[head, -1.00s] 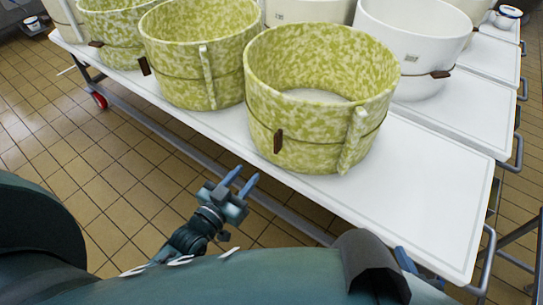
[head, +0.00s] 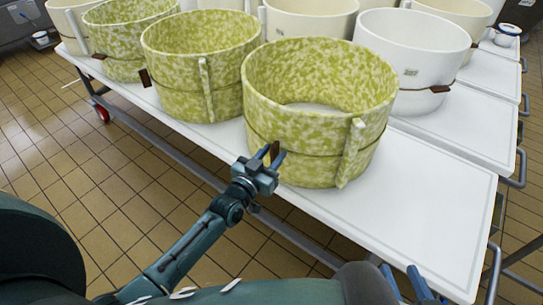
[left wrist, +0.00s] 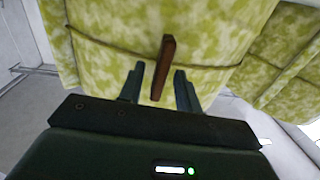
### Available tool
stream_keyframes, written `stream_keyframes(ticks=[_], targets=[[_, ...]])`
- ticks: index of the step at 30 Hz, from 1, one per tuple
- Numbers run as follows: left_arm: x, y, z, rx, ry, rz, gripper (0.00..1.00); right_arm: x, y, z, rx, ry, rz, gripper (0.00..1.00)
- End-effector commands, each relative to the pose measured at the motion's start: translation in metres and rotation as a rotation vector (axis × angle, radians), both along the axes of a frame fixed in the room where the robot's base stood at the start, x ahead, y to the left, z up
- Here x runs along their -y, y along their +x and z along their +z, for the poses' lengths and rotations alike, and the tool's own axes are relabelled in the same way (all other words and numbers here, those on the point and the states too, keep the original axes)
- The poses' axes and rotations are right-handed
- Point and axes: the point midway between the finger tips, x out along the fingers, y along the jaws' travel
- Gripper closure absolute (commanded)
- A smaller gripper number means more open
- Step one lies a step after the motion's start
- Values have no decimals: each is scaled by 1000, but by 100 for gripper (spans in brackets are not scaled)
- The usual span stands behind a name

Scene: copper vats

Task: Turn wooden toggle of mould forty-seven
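The nearest green-mottled mould (head: 300,160) stands on the white table, with a dark cord around it. I cannot read a number on it. Its wooden toggle (head: 274,151) is a small brown piece on the cord at the near left side. In the left wrist view the toggle (left wrist: 163,67) stands nearly upright, slightly tilted, between the fingers of my left gripper (left wrist: 160,88). The fingers are apart, one on each side, with gaps to the toggle. In the head view my left gripper (head: 270,158) is at the mould's wall. My right gripper (head: 405,284) shows partly at the bottom edge, its fingers apart.
Two more green-mottled moulds (head: 200,65) stand to the left, with brown toggles on their cords. White moulds (head: 412,60) stand behind. The white table top (head: 440,190) is clear to the right of the nearest mould. Tiled floor lies in front.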

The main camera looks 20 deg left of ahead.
Motion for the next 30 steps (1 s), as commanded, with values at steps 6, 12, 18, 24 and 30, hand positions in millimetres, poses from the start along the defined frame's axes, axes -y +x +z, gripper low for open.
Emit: stream_keyframes(ticks=[6, 12, 18, 24, 30], targets=[[1, 0, 0, -1, 0, 0, 66, 1, 0, 1, 4, 0, -1, 64], [0, 0, 0, -1, 0, 0, 80, 1, 0, 1, 3, 0, -1, 64], [0, 0, 0, -1, 0, 0, 97, 1, -1, 1, 1, -1, -1, 64], [0, 0, 0, -1, 0, 0, 100, 1, -1, 1, 0, -1, -1, 64], [0, 0, 0, -5, -15, 0, 100, 1, -1, 1, -1, -1, -1, 64]])
